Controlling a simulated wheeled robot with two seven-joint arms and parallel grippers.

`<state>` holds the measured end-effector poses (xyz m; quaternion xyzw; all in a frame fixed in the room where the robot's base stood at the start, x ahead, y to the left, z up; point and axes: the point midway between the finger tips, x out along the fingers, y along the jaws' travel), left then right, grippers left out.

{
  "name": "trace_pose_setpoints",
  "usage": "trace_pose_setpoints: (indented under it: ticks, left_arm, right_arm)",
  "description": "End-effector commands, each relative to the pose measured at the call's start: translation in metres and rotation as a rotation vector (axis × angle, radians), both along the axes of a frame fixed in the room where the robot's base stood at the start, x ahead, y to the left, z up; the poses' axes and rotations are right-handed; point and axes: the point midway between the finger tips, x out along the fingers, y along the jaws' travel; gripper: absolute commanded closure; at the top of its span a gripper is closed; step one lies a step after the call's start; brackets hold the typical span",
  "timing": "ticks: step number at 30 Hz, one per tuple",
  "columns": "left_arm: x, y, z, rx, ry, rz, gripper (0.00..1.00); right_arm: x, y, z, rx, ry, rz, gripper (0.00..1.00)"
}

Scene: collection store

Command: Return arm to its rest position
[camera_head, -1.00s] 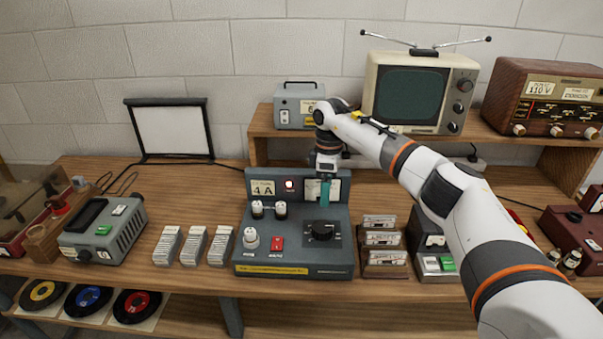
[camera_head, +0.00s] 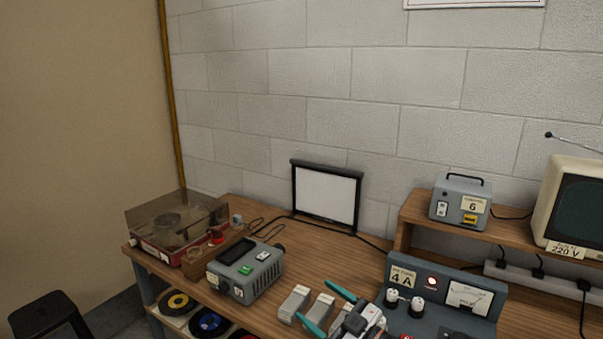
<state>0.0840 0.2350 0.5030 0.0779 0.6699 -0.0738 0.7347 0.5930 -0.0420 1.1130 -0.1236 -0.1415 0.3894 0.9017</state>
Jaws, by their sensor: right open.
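My right gripper (camera_head: 316,301) shows at the bottom edge, with two teal fingers spread apart and nothing between them. It is over the small grey card stacks (camera_head: 294,303), left of the blue-grey control panel (camera_head: 450,318). The panel carries a "4 A" label, a lit lamp, white knobs and a meter. Most of my right arm is outside the frame. The panel's lower part is cut off by the frame. My left gripper is not in view.
A grey device (camera_head: 262,283) with a green button and a record player (camera_head: 170,225) stand at the left of the bench. A framed white screen (camera_head: 326,194) stands at the back. A shelf (camera_head: 420,212) holds a grey box (camera_head: 460,202) and a television (camera_head: 575,210).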

Motion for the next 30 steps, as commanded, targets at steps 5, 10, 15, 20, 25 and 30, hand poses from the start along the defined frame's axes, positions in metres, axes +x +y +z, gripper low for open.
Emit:
trace_pose_setpoints:
  ticks: [5,10,15,20,25,30]
  left_arm:
    - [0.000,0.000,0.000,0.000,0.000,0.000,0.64]
    - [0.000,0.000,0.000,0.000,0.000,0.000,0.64]
    - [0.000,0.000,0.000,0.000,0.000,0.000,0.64]
    - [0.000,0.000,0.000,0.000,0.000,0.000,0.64]
    - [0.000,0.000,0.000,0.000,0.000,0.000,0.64]
    - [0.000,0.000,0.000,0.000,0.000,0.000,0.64]
  right_arm:
    - [-0.022,-0.055,-0.016,0.169,0.129,-0.432,0.26]
    - [-0.075,-0.119,-0.079,0.116,0.453,-0.785,0.26]
    - [-0.157,-0.154,-0.140,-0.058,0.822,-0.929,0.26]
    - [-0.218,-0.163,-0.167,-0.193,1.051,-0.925,0.26]
    - [-0.272,-0.165,-0.181,-0.309,1.229,-0.874,0.26]
    - [-0.321,-0.165,-0.186,-0.407,1.375,-0.800,0.26]
